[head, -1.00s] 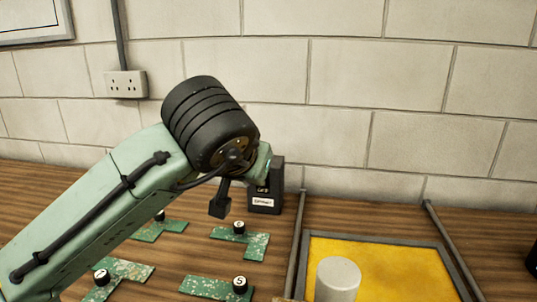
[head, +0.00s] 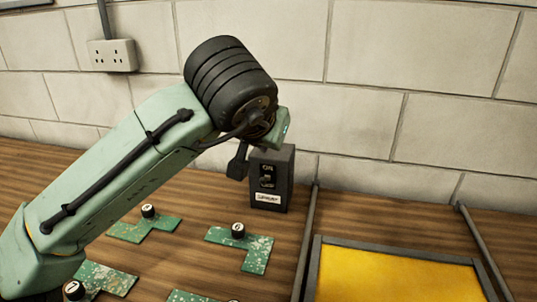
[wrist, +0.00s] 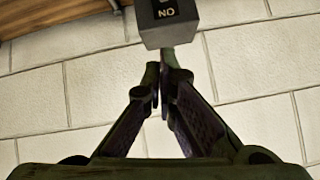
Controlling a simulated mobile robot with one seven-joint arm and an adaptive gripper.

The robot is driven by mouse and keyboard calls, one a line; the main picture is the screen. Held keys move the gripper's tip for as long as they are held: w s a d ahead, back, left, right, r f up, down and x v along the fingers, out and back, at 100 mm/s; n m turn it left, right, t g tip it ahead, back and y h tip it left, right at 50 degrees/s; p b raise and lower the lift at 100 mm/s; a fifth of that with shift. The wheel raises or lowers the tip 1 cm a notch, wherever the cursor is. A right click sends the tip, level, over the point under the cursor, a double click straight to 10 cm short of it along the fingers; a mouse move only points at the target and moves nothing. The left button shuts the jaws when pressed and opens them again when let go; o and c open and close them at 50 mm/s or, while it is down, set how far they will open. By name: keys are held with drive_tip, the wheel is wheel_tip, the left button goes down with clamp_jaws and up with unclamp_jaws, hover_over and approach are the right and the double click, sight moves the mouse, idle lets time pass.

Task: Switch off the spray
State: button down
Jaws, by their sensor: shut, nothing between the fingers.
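I cannot tell the switch's position. In the wrist view the box (wrist: 168,35) appears upside down at the top, its "ON" mark showing. My gripper (wrist: 162,75) is shut and empty, its tips close to the box's top end; contact is unclear.
Green L- and step-shaped plates (head: 258,258) with black numbered knobs lie on the bench. A yellow framed panel (head: 395,278) lies at the right between two grey rods (head: 483,250). A block wall with a socket (head: 112,55) closes the back.

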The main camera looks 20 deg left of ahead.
sight(273, 162)
drive_tip(key=b+x, duration=0.1)
drive_tip(key=x, duration=0.2)
drive_tip(key=s+f+b+x, duration=0.1)
drive_tip(key=b+x, duration=0.1)
drive_tip(key=x, duration=0.1)
drive_tip(key=b+x, duration=0.2)
drive_tip(key=x, duration=0.2)
drive_tip(key=shift+s+a+f, duration=0.15)
drive_tip(key=shift+a+f, duration=0.05)
drive_tip(key=shift+f, duration=0.25)
drive_tip(key=shift+s+a+f+b, duration=0.1)
drive_tip(key=shift+s+f+b, duration=0.4)
drive_tip(key=shift+f, duration=0.1)
drive_tip(key=shift+f, duration=0.1)
